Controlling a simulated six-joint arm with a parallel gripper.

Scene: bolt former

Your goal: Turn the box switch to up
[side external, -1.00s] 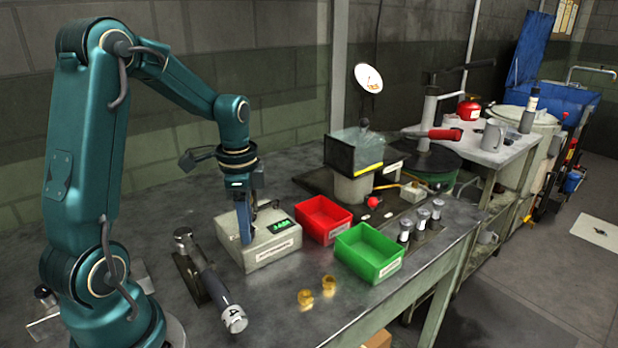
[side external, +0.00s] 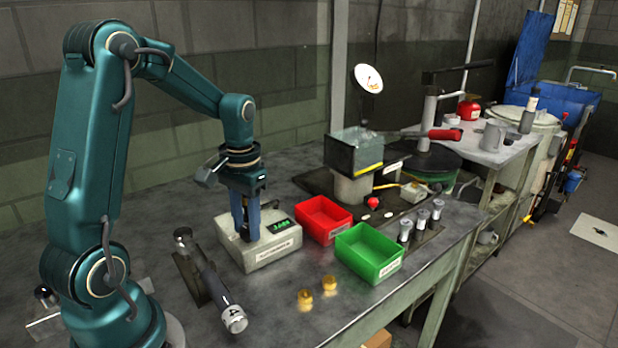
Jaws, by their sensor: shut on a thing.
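My gripper (side external: 250,232) points straight down over the top of this box, left of the display. Its two blue fingers are shut on the box switch, which they hide almost wholly. I cannot make out which way the switch points, and the display is too small to read.
A red bin (side external: 323,237) and a green bin (side external: 369,268) stand right of the box. Brass pieces (side external: 305,300) lie in front. A dark cylinder marked 4 (side external: 232,318) lies at front left. A clear guard (side external: 354,150) stands behind.

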